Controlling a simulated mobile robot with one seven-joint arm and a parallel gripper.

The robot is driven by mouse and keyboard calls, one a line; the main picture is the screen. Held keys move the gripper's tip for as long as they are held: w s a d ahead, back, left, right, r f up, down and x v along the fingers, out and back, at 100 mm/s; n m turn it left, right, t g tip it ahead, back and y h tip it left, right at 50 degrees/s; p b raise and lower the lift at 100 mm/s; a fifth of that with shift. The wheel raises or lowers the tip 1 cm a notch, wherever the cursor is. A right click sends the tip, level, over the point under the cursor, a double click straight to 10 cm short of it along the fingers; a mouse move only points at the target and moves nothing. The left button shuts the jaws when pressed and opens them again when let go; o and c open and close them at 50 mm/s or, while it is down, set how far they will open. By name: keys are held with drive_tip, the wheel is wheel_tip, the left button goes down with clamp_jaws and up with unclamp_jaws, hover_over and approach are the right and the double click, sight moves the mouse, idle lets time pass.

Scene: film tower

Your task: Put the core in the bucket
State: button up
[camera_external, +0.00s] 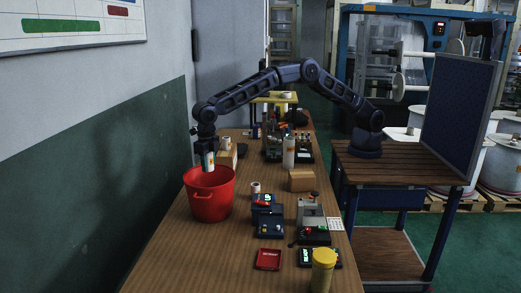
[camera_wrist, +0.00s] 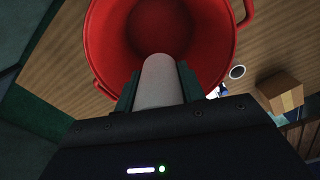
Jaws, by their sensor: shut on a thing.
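The red bucket (camera_external: 208,198) stands upright on the left side of the wooden bench. My gripper (camera_external: 207,160) points down over the bucket's opening. It is shut on a pale cylindrical core, which shows in the wrist view (camera_wrist: 158,82) between the two fingers (camera_wrist: 158,88). In the external view the core (camera_external: 208,161) hangs around the height of the bucket's far rim. In the wrist view the bucket's inside (camera_wrist: 205,40) lies beyond the core and shows nothing in the part I see. Whether the core's lower end is below the rim is hard to tell.
The bench (camera_external: 160,262) carries a small white roll (camera_external: 255,187), a cardboard box (camera_external: 301,181), dark devices (camera_external: 268,222), a red tray (camera_external: 267,259) and a yellow-capped container (camera_external: 323,270). A wall (camera_external: 110,170) runs close along the left. The bench's front left is clear.

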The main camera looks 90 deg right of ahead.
drive_tip(key=shift+f, duration=2.15)
drive_tip(key=o, duration=1.1)
drive_tip(key=shift+c, duration=0.2)
drive_tip(key=shift+r, duration=3.5)
